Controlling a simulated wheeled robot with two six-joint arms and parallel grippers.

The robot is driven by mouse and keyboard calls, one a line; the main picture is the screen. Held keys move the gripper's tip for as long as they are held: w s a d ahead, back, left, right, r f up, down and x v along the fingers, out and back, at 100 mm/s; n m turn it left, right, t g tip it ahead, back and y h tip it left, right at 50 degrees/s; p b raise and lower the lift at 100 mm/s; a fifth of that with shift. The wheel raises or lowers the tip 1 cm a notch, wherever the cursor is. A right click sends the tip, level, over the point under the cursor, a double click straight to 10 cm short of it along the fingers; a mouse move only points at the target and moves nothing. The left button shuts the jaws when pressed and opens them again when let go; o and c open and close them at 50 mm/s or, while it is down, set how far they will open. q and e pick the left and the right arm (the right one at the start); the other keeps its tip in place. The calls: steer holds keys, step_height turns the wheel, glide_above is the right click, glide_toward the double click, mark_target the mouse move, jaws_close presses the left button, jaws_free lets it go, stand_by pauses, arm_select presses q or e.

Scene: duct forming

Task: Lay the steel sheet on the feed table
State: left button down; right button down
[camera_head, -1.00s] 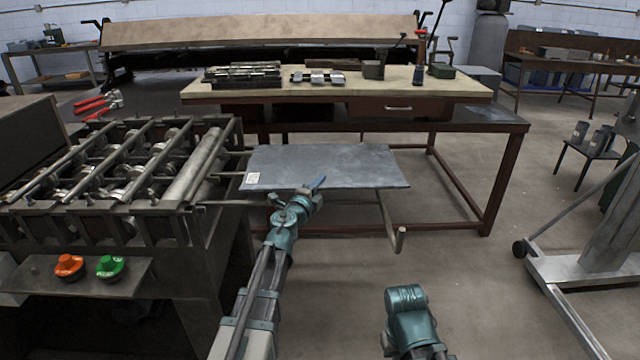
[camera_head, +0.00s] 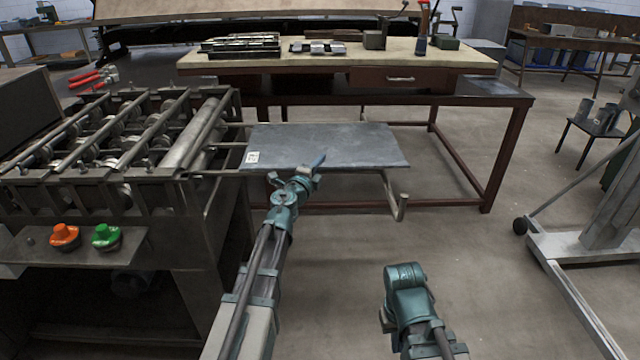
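The steel sheet (camera_head: 330,145) is a flat grey rectangle with a small white label at its left front corner. It lies level beside the roll-forming machine, over the thin metal bars of the feed table (camera_head: 394,195). One bar end shows past its front edge; the sheet hides most of the support, and I cannot tell if it rests fully on it. My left gripper (camera_head: 297,174) is at the sheet's front edge, left of its middle, overlapping it in view; its hold is unclear. My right gripper (camera_head: 392,318) is low in front, apart from the sheet, with its fingers mostly hidden.
The roll-forming machine (camera_head: 120,165) stands at left with orange and green buttons. A workbench (camera_head: 340,62) with tools stands behind the sheet. A wheeled metal stand (camera_head: 590,245) is at right. The floor between sheet and stand is clear.

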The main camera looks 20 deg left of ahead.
arm_select(q)
steer(key=shift+f, duration=0.1)
step_height(320, 180, down, 4)
steer(key=b, duration=0.4)
steer(key=shift+f, duration=0.25)
steer(key=shift+f+b, duration=0.1)
steer(key=shift+b, duration=0.2)
steer(key=shift+f, duration=0.15)
steer(key=c, duration=1.1)
jaws_free()
steer(key=shift+o, duration=0.2)
steer(key=shift+s, duration=0.1)
